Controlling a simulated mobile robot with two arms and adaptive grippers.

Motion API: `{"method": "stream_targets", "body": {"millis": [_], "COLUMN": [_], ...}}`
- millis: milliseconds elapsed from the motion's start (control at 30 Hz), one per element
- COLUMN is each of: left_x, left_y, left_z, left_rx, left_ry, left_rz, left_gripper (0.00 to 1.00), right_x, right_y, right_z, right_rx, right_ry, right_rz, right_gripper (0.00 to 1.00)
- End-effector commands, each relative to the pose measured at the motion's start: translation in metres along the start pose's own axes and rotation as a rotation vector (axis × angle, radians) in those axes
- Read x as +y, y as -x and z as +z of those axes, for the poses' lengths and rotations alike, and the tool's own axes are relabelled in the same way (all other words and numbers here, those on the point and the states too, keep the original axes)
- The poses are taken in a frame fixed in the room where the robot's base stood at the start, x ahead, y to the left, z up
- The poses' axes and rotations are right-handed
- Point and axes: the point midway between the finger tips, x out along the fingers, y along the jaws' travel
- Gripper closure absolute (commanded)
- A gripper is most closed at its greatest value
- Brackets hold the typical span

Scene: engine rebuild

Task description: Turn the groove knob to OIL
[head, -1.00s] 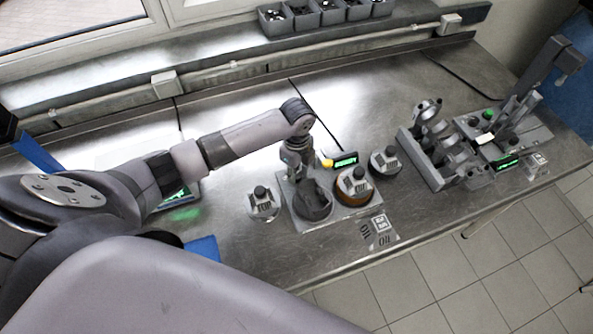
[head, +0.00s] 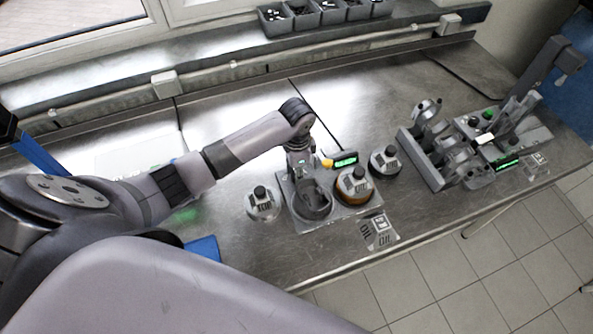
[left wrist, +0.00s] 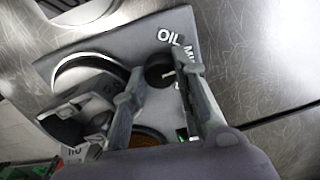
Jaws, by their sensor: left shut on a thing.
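The groove knob (left wrist: 157,72) is a dark round knob on a grey plate (left wrist: 205,42), below the white OIL label in the left wrist view. A second label beside it is partly hidden by a finger. My left gripper (left wrist: 160,85) has its fingers on both sides of the knob and is shut on it. A pale mark shows on the knob's right side; I cannot tell its exact setting. In the head view my left gripper (head: 301,163) is at the back of the grey station (head: 345,217), beside its green-lit display (head: 345,159); the knob is hidden there. My right gripper is not in view.
A lidded can (head: 262,204) stands left of the station, another (head: 353,184) on its right part, and a third (head: 385,163) behind right. An OIL-marked plate (head: 379,231) lies in front. Metal fixtures (head: 445,155) stand farther right. The bench between is clear.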

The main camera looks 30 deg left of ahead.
Motion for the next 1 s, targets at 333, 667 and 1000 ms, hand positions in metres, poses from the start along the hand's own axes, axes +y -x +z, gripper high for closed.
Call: {"method": "stream_targets", "body": {"millis": [333, 667, 1000], "left_x": [-0.0016, -0.0015, -0.0021], "left_y": [0.0018, 0.0019, 0.0020], "left_z": [-0.0008, -0.0009, -0.0008], "left_rx": [0.004, 0.005, 0.006], "left_ry": [0.331, 0.620, 0.812], "left_rz": [-0.002, -0.002, -0.003], "left_gripper": [1.00, 1.00, 1.00], "right_x": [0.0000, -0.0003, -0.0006], "right_y": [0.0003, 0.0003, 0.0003], "right_z": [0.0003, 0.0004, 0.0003], "right_rx": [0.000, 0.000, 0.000], "right_ry": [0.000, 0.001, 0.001], "right_rz": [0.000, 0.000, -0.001], "right_gripper": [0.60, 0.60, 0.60]}}
